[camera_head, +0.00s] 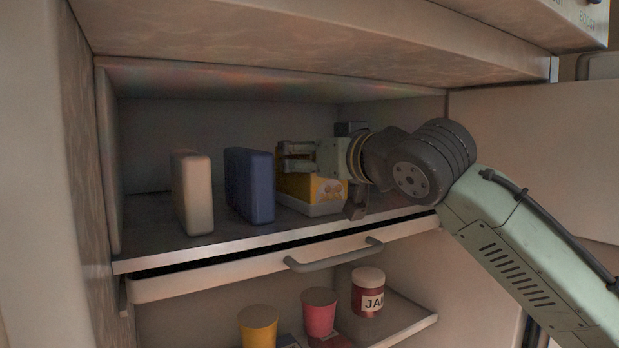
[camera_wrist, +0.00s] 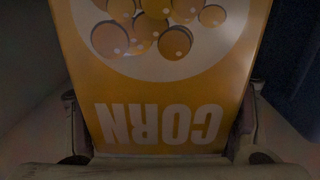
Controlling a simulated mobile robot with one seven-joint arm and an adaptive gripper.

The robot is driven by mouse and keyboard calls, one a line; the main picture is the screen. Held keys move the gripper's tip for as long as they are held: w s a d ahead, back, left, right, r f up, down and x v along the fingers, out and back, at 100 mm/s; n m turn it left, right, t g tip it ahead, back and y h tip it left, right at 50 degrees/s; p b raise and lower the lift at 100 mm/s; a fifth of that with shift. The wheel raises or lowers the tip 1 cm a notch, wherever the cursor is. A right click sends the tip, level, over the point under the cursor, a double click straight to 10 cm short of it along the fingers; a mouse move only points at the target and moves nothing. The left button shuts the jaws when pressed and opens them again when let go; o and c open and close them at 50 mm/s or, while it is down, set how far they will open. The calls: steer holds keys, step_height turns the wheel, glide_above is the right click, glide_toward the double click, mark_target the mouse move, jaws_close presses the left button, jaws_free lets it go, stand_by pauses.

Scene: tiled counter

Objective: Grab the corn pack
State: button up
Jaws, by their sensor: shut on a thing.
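The corn pack (camera_head: 325,191) is a yellow-orange box with a pale base, standing on the shelf at the right of a row of boxes. In the wrist view the corn pack (camera_wrist: 160,80) fills the middle, with the word CORN upside down and round kernels pictured above it. My gripper (camera_head: 297,156) reaches in from the right and is shut on the corn pack near its top. In the wrist view the fingers lie on either side of the box. I cannot tell whether its bottom still touches the shelf.
A dark blue box (camera_head: 250,186) stands just left of the corn pack, and a cream box (camera_head: 192,192) farther left. The cabinet's top panel is close above. Below are a handle (camera_head: 335,257), a jam jar (camera_head: 368,293), a red cup (camera_head: 319,314) and a yellow cup (camera_head: 258,326).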

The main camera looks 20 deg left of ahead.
steer(key=c, duration=0.5)
steer(key=shift+c, duration=0.3)
steer(key=shift+r, duration=0.15)
